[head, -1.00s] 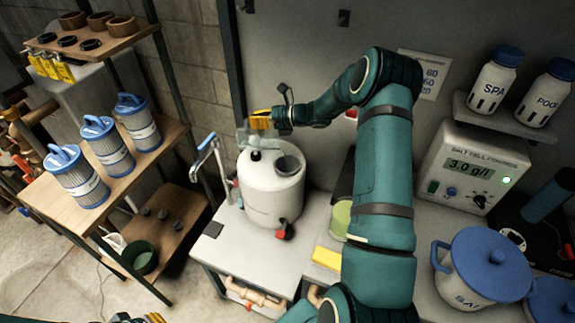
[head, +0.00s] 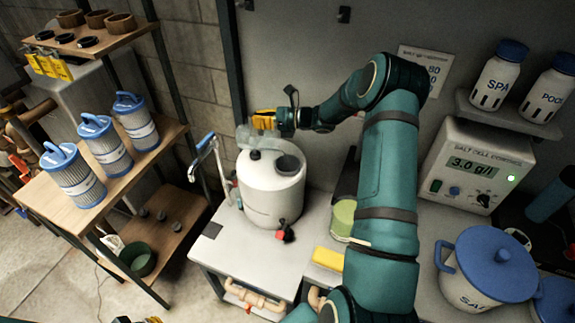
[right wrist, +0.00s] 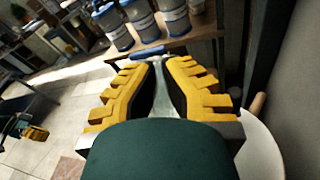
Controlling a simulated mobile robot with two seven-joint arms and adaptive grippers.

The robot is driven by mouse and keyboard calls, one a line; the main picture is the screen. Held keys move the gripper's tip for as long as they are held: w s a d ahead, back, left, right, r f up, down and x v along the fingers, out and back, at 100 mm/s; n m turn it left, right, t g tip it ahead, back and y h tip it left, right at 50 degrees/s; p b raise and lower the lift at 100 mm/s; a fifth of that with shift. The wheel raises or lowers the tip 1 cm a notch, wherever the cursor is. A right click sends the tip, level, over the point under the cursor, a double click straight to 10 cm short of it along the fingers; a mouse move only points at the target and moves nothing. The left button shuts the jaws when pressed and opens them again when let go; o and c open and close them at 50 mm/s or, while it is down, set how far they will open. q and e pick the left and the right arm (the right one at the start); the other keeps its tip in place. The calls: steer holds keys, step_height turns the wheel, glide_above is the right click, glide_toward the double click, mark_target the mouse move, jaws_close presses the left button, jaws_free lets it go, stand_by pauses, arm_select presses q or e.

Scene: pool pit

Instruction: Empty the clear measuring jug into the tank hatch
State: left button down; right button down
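The clear measuring jug (head: 246,136) is faint and see-through, above the back left of the white tank (head: 270,195). It looks tilted; I cannot make out any contents. My right gripper (head: 263,119) is shut on the jug, reaching in from the right. In the right wrist view its yellow fingers (right wrist: 163,75) have a pale strip between them, perhaps the jug's handle.
A black knob (head: 255,155) sits on the tank top beside the hatch. A blue-handled tap (head: 203,145) stands left of the tank. A yellow sponge (head: 328,258) and a green-filled jar (head: 343,218) are to the right. Filter cartridges (head: 105,145) stand on the left shelf.

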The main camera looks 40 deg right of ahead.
steer(key=shift+s+d+f+t+y+b, duration=0.45)
steer(key=shift+s+d+t+y+b, duration=0.15)
steer(key=shift+b, duration=0.65)
steer(key=shift+s+d, duration=0.1)
steer(key=shift+s, duration=0.1)
